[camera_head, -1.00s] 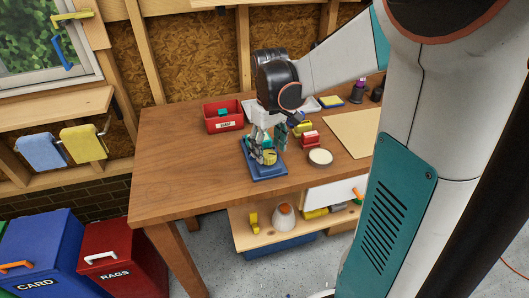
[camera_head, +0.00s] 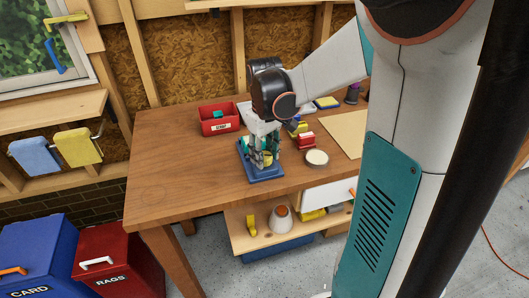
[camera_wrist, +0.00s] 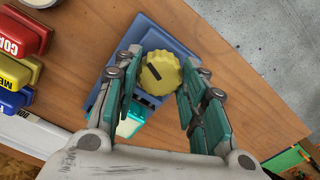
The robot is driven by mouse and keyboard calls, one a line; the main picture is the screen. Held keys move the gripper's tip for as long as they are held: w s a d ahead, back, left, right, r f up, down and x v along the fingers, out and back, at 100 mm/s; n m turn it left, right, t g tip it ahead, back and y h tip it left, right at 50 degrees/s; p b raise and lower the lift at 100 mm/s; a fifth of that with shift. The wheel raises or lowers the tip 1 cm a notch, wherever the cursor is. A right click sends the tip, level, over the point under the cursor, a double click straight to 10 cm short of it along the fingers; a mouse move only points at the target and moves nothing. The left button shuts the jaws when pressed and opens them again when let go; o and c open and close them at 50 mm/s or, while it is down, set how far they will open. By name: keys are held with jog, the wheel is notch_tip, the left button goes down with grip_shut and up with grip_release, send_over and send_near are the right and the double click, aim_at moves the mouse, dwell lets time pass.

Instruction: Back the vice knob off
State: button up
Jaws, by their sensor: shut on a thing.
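The vice is a blue block on a blue base plate (camera_head: 262,177) on the wooden bench; its base also shows in the wrist view (camera_wrist: 150,34). Its round yellow knob (camera_wrist: 161,73) has a ridged rim and a dark slanted mark on its face. In the head view the knob (camera_head: 267,157) is partly covered by my fingers. My gripper (camera_wrist: 161,64) is shut on the knob, one finger on each side. A teal and white piece (camera_wrist: 130,124) sits at the vice, partly hidden behind my left finger.
A red bin (camera_head: 219,119) stands behind the vice at the left. Small red and yellow blocks (camera_head: 304,139) and a round pale-topped dish (camera_head: 316,158) stand close at the right. The bench's left part is clear. Its front edge is near the vice.

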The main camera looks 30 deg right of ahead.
aim_at(265, 155)
jog(key=n+p, duration=0.1)
jog(key=n, duration=0.2)
jog(key=shift+n, duration=0.4)
jog(key=o, duration=1.1)
jog(key=shift+c, duration=0.2)
notch_tip(265, 155, up, 12)
